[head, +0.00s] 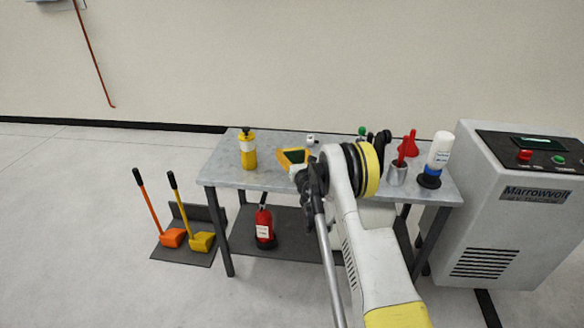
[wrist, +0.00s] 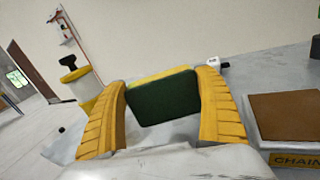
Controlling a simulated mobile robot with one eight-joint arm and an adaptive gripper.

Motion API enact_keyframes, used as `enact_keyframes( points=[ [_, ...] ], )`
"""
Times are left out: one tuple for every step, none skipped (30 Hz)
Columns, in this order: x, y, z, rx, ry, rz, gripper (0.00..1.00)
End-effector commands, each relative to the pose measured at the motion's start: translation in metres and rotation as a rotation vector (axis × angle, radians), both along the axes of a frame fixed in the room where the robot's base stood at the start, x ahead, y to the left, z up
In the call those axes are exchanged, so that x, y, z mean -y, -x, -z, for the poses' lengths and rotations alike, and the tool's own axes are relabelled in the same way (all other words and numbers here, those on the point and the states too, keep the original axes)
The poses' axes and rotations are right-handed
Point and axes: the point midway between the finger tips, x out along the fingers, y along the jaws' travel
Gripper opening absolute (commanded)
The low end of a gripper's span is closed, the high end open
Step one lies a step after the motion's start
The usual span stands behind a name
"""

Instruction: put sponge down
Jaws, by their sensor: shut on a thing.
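The sponge is a yellow block with a dark green face. In the wrist view the sponge (wrist: 163,97) sits between the two yellow ribbed fingers of my gripper (wrist: 163,98), which is shut on it. In the head view the sponge (head: 296,156) shows at the left of my arm's end, over the grey work table (head: 222,172). My gripper (head: 293,158) is partly hidden there by my own wrist. I cannot tell whether the sponge touches the table top.
A brown-topped box (wrist: 288,117) lies right of my gripper. The left front tabletop is clear.

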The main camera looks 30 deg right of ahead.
Motion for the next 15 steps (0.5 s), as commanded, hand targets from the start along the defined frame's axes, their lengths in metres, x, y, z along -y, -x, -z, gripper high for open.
enact_keyframes(
  points=[
    [-0.003, 0.0, 0.003, 0.0, 0.0, 0.0, 0.43],
    [-0.004, 0.0, 0.003, 0.0, 0.0, 0.0, 0.43],
    [-0.005, 0.0, 0.005, 0.0, 0.0, 0.0, 0.43],
    [-0.005, 0.0, 0.008, 0.0, 0.0, 0.001, 0.43],
    [-0.005, 0.0, 0.011, 0.0, 0.0, 0.001, 0.43],
    [-0.005, 0.0, 0.017, 0.0, 0.0, 0.001, 0.43],
    [-0.005, 0.0, 0.022, 0.0, 0.0, 0.001, 0.43],
    [-0.005, 0.0, 0.028, 0.0, 0.0, 0.001, 0.43],
    [-0.005, 0.0, 0.035, 0.0, 0.0, 0.001, 0.43],
    [-0.005, 0.0, 0.039, 0.0, 0.0, 0.001, 0.43],
    [-0.005, 0.0, 0.043, 0.0, 0.0, 0.001, 0.43],
    [-0.005, 0.0, 0.045, 0.0, 0.0, 0.0, 0.43],
    [-0.005, 0.0, 0.045, 0.0, 0.0, 0.0, 0.43],
    [-0.005, 0.0, 0.044, 0.0, 0.0, 0.0, 0.43],
    [-0.005, 0.0, 0.043, 0.0, 0.0, 0.001, 0.43]
  ],
)
